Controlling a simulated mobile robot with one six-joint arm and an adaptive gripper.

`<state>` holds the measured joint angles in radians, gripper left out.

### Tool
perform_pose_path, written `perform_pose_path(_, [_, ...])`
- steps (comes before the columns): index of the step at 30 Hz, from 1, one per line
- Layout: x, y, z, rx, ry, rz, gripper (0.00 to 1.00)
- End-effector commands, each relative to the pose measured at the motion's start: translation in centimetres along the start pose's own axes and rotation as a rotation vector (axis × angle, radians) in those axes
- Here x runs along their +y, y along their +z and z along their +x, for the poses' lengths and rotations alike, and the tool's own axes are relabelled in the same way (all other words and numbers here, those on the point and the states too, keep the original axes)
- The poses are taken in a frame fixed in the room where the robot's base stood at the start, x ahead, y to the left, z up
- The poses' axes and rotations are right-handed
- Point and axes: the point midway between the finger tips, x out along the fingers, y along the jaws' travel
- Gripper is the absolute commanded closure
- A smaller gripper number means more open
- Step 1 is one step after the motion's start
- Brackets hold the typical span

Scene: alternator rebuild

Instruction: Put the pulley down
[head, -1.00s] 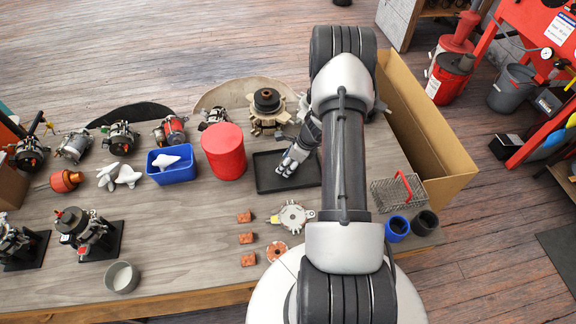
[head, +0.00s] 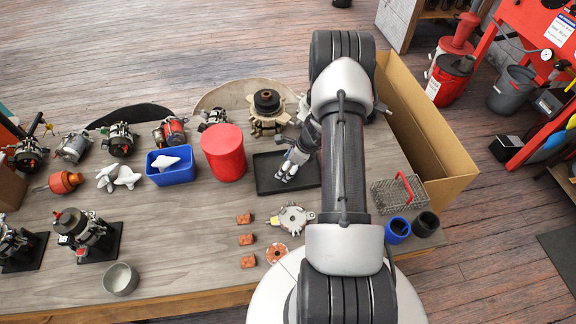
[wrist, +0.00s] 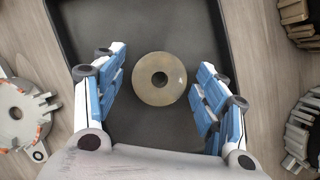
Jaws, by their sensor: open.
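The pulley (wrist: 159,79) is a round, dull metal disc with a dark centre hole. In the wrist view it lies on the floor of the black tray (wrist: 205,15), between the spread fingers of my gripper (wrist: 160,92). The fingers stand apart from it on both sides, with a gap at each. In the head view my gripper (head: 284,179) is over the black tray (head: 262,185). The pulley is hidden there by the gripper.
A red cylinder (head: 223,153) and a blue bin (head: 170,175) with a white piece stand left of the tray. A large rotor part (head: 267,120) stands behind it. A wire basket (head: 392,197) is to the right. Bare tabletop (head: 185,235) lies front left.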

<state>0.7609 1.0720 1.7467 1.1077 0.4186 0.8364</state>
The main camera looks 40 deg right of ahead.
Motion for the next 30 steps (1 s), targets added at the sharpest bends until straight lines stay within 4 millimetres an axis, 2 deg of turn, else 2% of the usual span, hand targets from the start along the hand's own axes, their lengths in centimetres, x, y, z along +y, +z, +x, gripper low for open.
perform_pose_path(5, [0.0,0.2,-0.6,0.000,0.000,0.000,0.34])
perform_pose_path(8, [-0.2,0.3,-2.1,-0.001,-0.004,0.000,0.34])
perform_pose_path(18, [-0.1,0.2,-9.5,0.000,-0.003,0.001,0.34])
perform_pose_path(25, [0.0,0.2,-12.1,-0.001,-0.001,0.000,0.34])
perform_pose_path(28, [0.2,1.2,-13.1,-0.002,-0.001,-0.047,0.34])
perform_pose_path(30, [0.8,3.3,-14.7,-0.006,0.000,-0.140,0.34])
